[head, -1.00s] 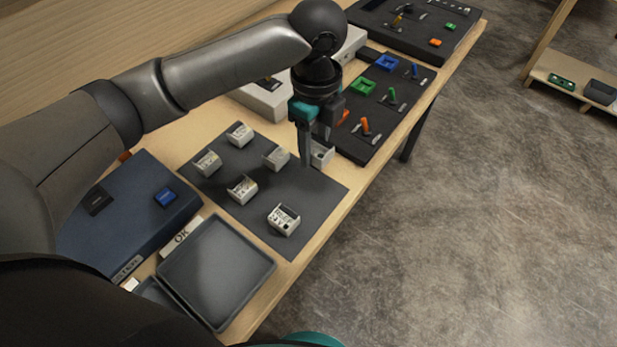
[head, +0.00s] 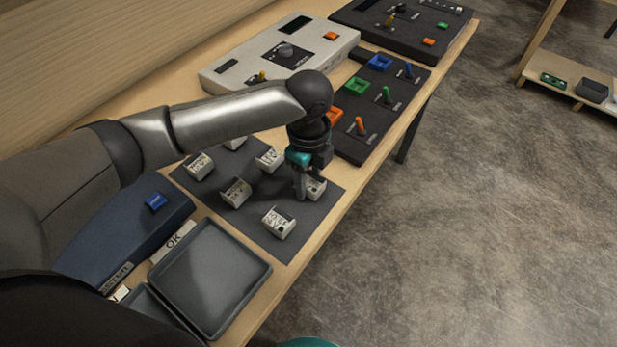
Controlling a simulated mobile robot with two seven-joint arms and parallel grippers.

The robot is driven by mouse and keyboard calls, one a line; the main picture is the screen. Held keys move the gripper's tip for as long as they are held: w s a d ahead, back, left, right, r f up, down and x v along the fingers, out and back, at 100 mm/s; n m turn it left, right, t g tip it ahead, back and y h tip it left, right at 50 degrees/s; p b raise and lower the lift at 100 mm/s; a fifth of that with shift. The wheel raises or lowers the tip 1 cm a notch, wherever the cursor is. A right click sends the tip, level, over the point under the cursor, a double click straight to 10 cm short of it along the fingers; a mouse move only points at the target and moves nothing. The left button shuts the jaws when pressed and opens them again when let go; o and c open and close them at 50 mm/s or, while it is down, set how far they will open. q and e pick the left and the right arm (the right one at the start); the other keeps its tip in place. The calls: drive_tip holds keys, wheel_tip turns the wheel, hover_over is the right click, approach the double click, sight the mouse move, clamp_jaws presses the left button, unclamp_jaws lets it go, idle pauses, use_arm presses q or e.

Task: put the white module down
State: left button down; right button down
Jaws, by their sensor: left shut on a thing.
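My left gripper (head: 304,192) points down over the right part of the dark mat (head: 258,231). It is shut on a white module (head: 317,188), which is partly hidden behind the fingers. The module is at or just above the mat near its right edge; I cannot tell whether it touches. Several similar white modules stand on the mat: one in front (head: 279,222), one at the middle (head: 236,193), one at the left (head: 199,167), one behind (head: 267,158), and one partly hidden by my arm.
A grey tray (head: 262,272) with an OK label lies in front of the mat, beside a blue box (head: 100,245). Behind stand a light console (head: 325,54), a dark panel with coloured switches (head: 385,118) and another dark console (head: 425,45). The table's right edge is close.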

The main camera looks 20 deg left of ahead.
sight(309, 179)
use_arm(q)
drive_tip(key=shift+c, duration=1.7)
unclamp_jaws()
drive_tip(key=shift+f, duration=0.1)
wheel_tip(309, 179, up, 12)
drive_tip(key=p, duration=0.2)
